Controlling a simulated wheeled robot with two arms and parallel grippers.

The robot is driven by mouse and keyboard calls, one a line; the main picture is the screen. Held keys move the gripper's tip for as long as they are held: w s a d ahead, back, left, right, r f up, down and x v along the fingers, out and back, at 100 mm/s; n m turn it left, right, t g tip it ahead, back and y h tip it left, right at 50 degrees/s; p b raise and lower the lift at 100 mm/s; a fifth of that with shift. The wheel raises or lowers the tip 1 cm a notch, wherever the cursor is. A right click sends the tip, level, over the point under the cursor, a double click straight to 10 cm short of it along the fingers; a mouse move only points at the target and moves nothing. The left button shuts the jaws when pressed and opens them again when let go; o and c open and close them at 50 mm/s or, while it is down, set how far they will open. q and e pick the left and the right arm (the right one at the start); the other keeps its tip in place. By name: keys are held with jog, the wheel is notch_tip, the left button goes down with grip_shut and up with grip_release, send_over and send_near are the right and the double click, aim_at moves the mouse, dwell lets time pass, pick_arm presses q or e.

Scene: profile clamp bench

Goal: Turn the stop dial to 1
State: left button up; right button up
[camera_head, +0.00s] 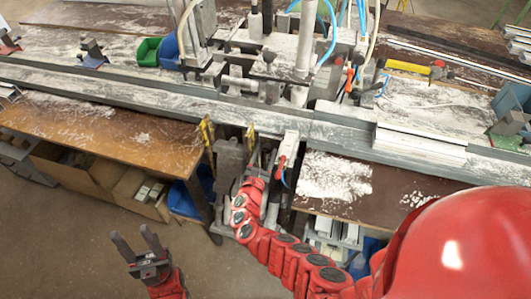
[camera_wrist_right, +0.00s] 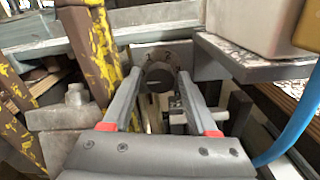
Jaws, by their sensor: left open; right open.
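A round grey knob with a dark face (camera_wrist_right: 160,70), which looks like the stop dial, is in the right wrist view below the bench rail. My right gripper (camera_wrist_right: 161,72) is open, with one finger on each side of the knob. I cannot tell whether the fingers touch it. In the head view my right arm covers the dial's area. My left gripper (camera_head: 134,236) is open and empty over the floor at the lower left, apart from the bench.
Worn yellow levers (camera_head: 207,136) stand left of the right gripper, close by in the wrist view. A long metal rail (camera_head: 130,98) runs above. Floor at lower left is free.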

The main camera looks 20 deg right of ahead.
grip_shut()
jog(key=shift+f+m+b, duration=0.15)
jog(key=shift+m+b, duration=0.35)
jog(key=shift+b, duration=0.15)
jog(key=m+b, duration=0.3)
jog(key=b, duration=0.1)
jog(key=m+b, duration=0.3)
jog(key=b, duration=0.1)
jog(key=m+b, duration=0.3)
jog(key=b, duration=0.1)
jog(key=shift+s+d+f, duration=0.1)
jog(key=shift+d+f, duration=0.05)
jog(key=shift+f, duration=0.1)
jog(key=shift+r+m+b, duration=0.25)
jog(key=shift+m+b, duration=0.75)
jog(key=shift+b, duration=0.35)
grip_release()
